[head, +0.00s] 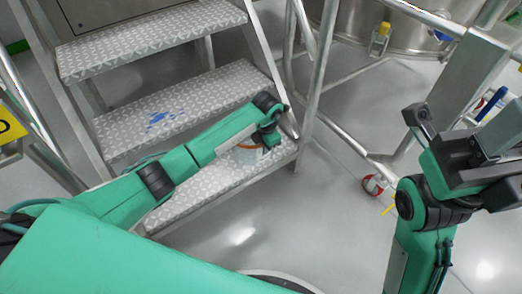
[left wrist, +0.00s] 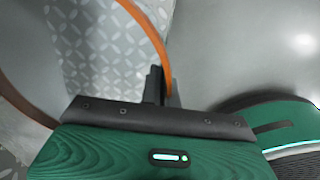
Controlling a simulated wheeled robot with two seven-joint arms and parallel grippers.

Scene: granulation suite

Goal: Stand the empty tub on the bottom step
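The tub (head: 248,151), whitish with an orange rim, is at the right end of the bottom step (head: 197,194), partly hidden by my left arm. It looks upright; whether its base fully touches the tread is hidden. My left gripper (head: 270,138) is at the tub's rim. In the left wrist view the orange tub rim (left wrist: 154,36) runs between the close-set dark fingers (left wrist: 162,88), which look shut on it. Patterned tread shows inside the rim's curve, and I see no contents. My right gripper (head: 468,150) is away at the right, its fingertips unclear.
The middle step (head: 205,100) has a blue smear (head: 160,119). The top step (head: 155,42) is bare. Metal rails and legs flank the steps. Floor in front of the steps is clear.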

